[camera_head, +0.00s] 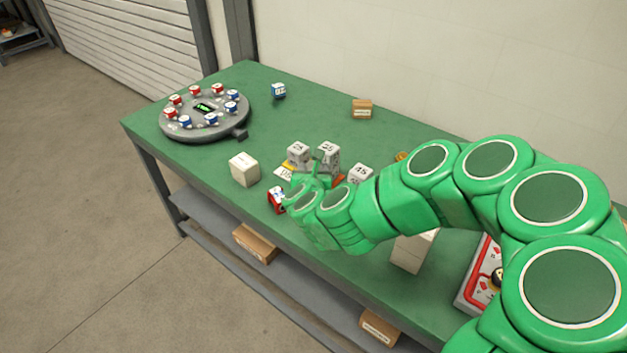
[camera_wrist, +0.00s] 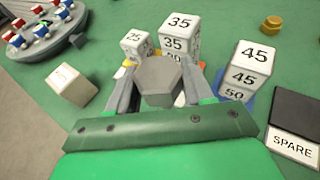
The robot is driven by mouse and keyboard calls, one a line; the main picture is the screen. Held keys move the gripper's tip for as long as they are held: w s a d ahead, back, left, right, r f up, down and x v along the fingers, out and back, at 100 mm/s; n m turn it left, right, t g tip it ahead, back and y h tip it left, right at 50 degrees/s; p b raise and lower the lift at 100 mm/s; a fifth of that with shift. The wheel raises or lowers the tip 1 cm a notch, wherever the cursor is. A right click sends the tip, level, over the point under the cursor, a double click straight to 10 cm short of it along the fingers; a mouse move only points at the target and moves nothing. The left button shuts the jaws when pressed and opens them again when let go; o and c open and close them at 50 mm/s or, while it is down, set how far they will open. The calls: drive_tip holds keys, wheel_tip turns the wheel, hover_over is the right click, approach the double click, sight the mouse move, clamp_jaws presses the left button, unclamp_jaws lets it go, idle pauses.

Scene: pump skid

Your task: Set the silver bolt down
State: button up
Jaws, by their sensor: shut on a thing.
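The silver bolt shows its grey hexagonal head (camera_wrist: 160,76) in the wrist view, between the two fingers of my gripper (camera_wrist: 161,86). My gripper is shut on it. The rest of the bolt is hidden below the head. In the head view my gripper (camera_head: 314,172) is over the green bench (camera_head: 318,118), close to the white numbered blocks, and I cannot make out the bolt there. How high the bolt is above the bench is unclear.
White blocks marked 25 (camera_wrist: 138,44), 35 (camera_wrist: 180,34) and 45 (camera_wrist: 247,66) stand close beyond and right of the fingers. A plain white block (camera_wrist: 72,86) is at left. A dark pad labelled SPARE (camera_wrist: 297,117) is at right. A round grey device (camera_head: 205,112) stands far left.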

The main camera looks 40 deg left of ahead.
drive_tip(key=shift+r, duration=1.05)
